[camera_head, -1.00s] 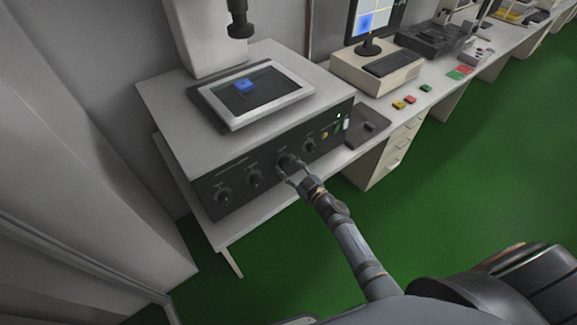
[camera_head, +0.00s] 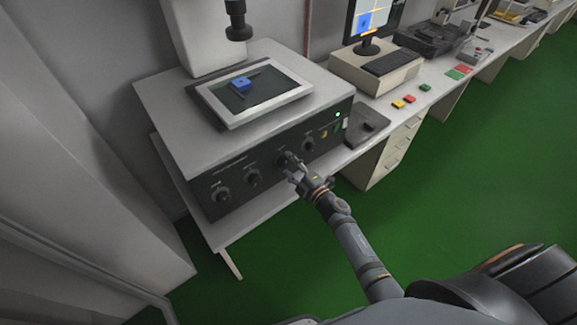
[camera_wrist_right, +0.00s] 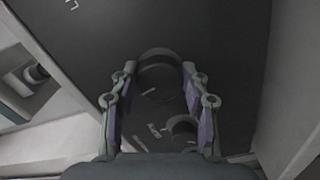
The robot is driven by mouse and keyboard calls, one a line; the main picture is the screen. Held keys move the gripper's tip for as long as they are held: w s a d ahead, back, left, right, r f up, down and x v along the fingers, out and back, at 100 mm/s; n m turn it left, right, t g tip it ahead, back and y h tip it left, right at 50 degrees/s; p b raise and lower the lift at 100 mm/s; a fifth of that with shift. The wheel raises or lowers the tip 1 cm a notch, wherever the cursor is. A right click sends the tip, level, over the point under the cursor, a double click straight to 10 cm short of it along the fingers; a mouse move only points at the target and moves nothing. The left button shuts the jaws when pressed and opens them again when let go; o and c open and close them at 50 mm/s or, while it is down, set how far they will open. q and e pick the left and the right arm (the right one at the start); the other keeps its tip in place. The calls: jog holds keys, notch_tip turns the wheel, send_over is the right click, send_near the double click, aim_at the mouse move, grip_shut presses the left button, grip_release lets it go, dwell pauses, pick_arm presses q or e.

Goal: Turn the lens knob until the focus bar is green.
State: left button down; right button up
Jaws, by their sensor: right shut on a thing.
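A grey-white microscope box has a dark front panel (camera_head: 236,192) with a row of black knobs. My right gripper (camera_head: 290,167) is at the third knob from the left (camera_head: 282,158), shut on it. In the right wrist view the round knob (camera_wrist_right: 160,62) shows between the two fingers of the right gripper (camera_wrist_right: 155,98); its labels are too blurred to read. The monitor (camera_head: 371,20) shows a blue square and yellow lines; I cannot make out a focus bar. My left gripper is not in view.
Other knobs (camera_head: 221,194) sit beside the held one. A framed stage (camera_head: 302,85) with a blue block (camera_head: 240,84) lies on the box under the dark lens tube (camera_head: 237,22). Green floor is open in front.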

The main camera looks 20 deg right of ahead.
jog(key=n+b, duration=0.1)
jog(key=n, duration=0.5)
jog(key=shift+n+b, duration=0.4)
dwell(0.4)
jog(key=o, duration=1.2)
jog(key=shift+r, duration=0.15)
jog(key=shift+c, duration=0.2)
jog(key=shift+s+d, duration=0.1)
jog(key=shift+s, duration=0.25)
jog(key=v, duration=1.1)
jog(key=shift+s, duration=0.2)
